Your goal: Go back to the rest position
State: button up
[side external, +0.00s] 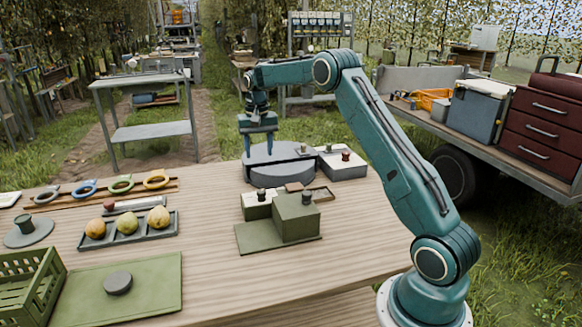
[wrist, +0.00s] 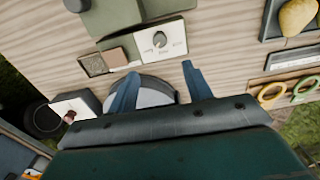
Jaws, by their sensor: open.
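My gripper (side external: 258,136) hangs from the teal arm above the grey round-topped device (side external: 285,152) at the far side of the wooden table. Its two blue fingers point down and are spread apart with nothing between them. The wrist view shows the same open fingers (wrist: 158,84), with a light disc of the device (wrist: 152,97) partly hidden behind the gripper body. I cannot tell how far the fingertips are above the device.
A green block device (side external: 296,217), a tray (side external: 170,232) of pears, a green mat (side external: 150,287) with a grey disc, and a green crate (side external: 25,290) stand on the table (side external: 215,285). A white box (side external: 343,168) with a red knob is beside the round device. Bare wood lies at the front.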

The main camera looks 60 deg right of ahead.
jog(key=shift+r, duration=0.1)
jog(key=s+a+r+n+t, duration=0.3)
jog(key=s+a+r+n, duration=0.1)
jog(key=s+a+r, duration=1.2)
jog(key=s+a+f+n+t, duration=0.1)
jog(key=s+a+f+n, duration=0.1)
jog(key=s+a, duration=0.3)
jog(key=s+a+f+n+t, duration=0.1)
jog(key=s+a, duration=0.4)
jog(key=s, duration=0.8)
jog(key=shift+s+f+n+t, duration=0.3)
jog(key=shift+f+n, duration=0.55)
jog(key=shift+n, duration=0.25)
